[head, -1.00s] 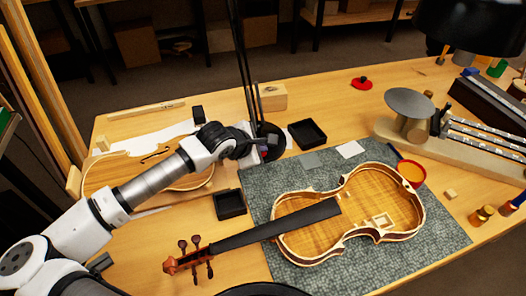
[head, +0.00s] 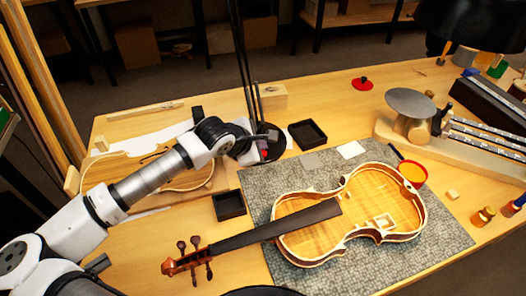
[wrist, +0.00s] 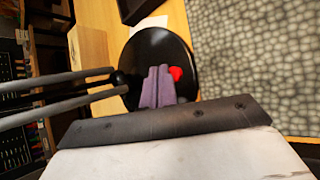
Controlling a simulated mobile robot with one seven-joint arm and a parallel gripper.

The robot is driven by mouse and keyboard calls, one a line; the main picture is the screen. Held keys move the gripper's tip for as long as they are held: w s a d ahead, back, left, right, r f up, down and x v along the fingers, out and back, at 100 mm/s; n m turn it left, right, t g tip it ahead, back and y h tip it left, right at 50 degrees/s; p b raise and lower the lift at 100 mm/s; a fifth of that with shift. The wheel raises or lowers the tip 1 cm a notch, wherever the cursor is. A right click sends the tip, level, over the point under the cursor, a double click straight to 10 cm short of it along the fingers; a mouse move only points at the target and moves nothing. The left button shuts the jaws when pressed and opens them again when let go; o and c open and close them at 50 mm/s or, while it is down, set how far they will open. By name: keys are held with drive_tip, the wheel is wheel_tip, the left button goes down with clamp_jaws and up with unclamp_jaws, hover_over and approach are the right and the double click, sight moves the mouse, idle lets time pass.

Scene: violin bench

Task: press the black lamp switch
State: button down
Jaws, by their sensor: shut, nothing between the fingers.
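The lamp's round black base (head: 277,152) stands on the bench behind the mat, and its thin dark poles rise from it. In the wrist view the base (wrist: 150,48) fills the top middle. My gripper (head: 262,150) is over the base in the head view. In the wrist view its two purple fingers (wrist: 157,88) are shut together with nothing between them, pointing at the base. A red spot (wrist: 176,73) shows on the base just right of the fingertips. I cannot make out the black switch against the black base; the fingers may hide it. Contact cannot be told.
A black tray (head: 307,134) stands right of the base and another (head: 229,205) is in front. A violin body (head: 350,215) lies on the grey mat (head: 440,235). A wooden block (head: 273,97) is behind the base. The lamp's black shade (head: 470,25) hangs at upper right.

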drive_tip(key=shift+r, duration=3)
drive_tip(key=shift+d, duration=0.1)
